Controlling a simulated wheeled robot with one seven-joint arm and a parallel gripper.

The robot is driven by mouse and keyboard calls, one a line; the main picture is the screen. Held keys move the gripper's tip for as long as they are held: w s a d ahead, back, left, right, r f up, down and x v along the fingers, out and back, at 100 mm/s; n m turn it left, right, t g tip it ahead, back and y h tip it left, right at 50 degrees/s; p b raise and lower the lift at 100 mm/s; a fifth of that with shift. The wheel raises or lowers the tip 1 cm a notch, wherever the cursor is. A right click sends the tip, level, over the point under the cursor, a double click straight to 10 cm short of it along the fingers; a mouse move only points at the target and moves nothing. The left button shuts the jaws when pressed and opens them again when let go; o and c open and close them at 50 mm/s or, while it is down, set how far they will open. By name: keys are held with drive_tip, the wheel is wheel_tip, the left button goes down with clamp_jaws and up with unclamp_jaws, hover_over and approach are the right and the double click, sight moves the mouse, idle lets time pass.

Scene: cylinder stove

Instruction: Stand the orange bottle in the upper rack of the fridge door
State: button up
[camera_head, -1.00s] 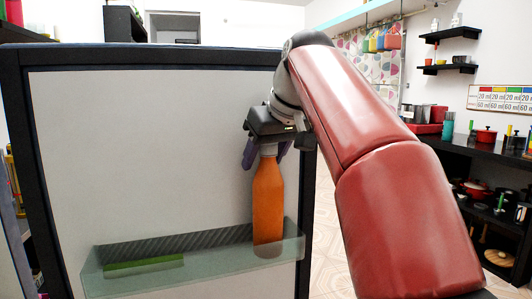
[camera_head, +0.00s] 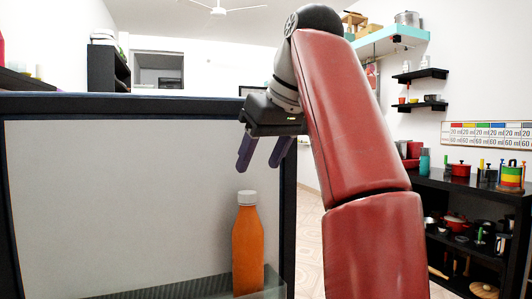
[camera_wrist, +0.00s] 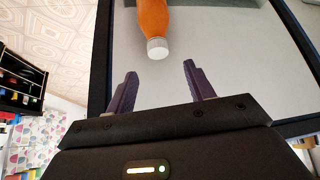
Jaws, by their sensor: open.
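The orange bottle (camera_head: 247,247) with a white cap stands upright in the rack (camera_head: 190,287) on the inner face of the fridge door (camera_head: 130,195). The rack shows only at the bottom edge of the head view, and the bottle's foot is seen through its clear front wall. My gripper (camera_head: 259,168) is open and empty, above the bottle and apart from it. In the wrist view the bottle (camera_wrist: 153,20) shows cap toward me, beyond and between the open fingers (camera_wrist: 160,85).
The door's dark frame (camera_head: 288,215) stands close to my arm on the right. A black shelf unit (camera_head: 470,215) with pots and jars is at the right, and wall shelves (camera_head: 420,75) hang above it. Floor shows between door and shelf unit.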

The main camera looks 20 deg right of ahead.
drive_tip(key=shift+s+d+r, duration=0.2)
drive_tip(key=shift+d, duration=0.05)
drive_tip(key=shift+a, duration=0.1)
drive_tip(key=s+a+f+m+h, duration=0.1)
drive_tip(key=s+a+f+m, duration=0.1)
drive_tip(key=a+f, duration=0.5)
drive_tip(key=s+d+f, duration=0.1)
drive_tip(key=s+f, duration=0.3)
drive_tip(key=f, duration=0.7)
drive_tip(key=s+d+f+m, duration=0.1)
drive_tip(key=s+f, duration=0.4)
drive_tip(key=f, duration=0.6)
drive_tip(key=s+d+f+g+h, duration=0.1)
drive_tip(key=s+f, duration=0.4)
drive_tip(key=f, duration=0.6)
drive_tip(key=shift+d+f+m, duration=0.2)
drive_tip(key=shift+d+m, duration=0.1)
drive_tip(key=shift+d, duration=0.2)
